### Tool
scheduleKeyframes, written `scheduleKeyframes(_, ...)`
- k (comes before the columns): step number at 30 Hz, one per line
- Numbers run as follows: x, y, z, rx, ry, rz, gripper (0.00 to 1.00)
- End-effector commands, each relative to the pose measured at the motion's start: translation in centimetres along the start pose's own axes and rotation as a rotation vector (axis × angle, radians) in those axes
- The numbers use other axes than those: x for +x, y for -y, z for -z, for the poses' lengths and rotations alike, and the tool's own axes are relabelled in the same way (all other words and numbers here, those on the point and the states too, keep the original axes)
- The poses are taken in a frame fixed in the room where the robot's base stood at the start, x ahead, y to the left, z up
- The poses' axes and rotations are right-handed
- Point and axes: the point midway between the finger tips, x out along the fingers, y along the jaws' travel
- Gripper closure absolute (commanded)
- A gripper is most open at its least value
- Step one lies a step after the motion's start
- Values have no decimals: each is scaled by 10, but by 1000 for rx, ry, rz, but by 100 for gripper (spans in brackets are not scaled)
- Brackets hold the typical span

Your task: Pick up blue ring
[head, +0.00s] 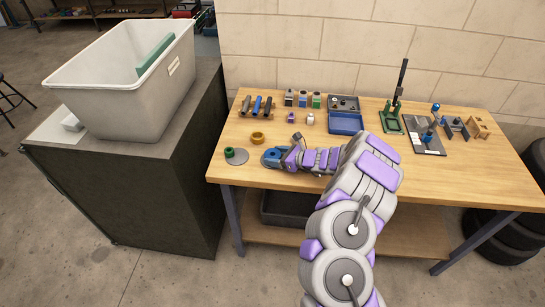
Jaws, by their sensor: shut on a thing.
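The blue ring (271,158) is at the left end of my arm, low over or on the wooden workbench near its front edge. My gripper (281,157) is shut on the blue ring, reaching in from the right. The fingers are small in the picture and partly hide the ring. I cannot tell whether the ring touches the table.
Tubes (257,105), a blue tray (345,123) and fixtures (423,135) are farther back. A dark cabinet holds a white bin (125,105).

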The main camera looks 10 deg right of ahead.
Motion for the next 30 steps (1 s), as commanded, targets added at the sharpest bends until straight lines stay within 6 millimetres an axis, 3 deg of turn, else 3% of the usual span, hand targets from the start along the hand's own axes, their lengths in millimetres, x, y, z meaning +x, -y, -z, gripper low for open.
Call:
scheduleKeyframes(11, -1, 0, -2, 0, 0, 1, 71)
scheduleKeyframes(20, -12, 1, -30, -3, 3, 2, 71)
scheduleKeyframes(22, -18, -1, -38, -1, 2, 3, 71)
scheduleKeyframes(30, -64, -36, -23, 6, 5, 3, 71)
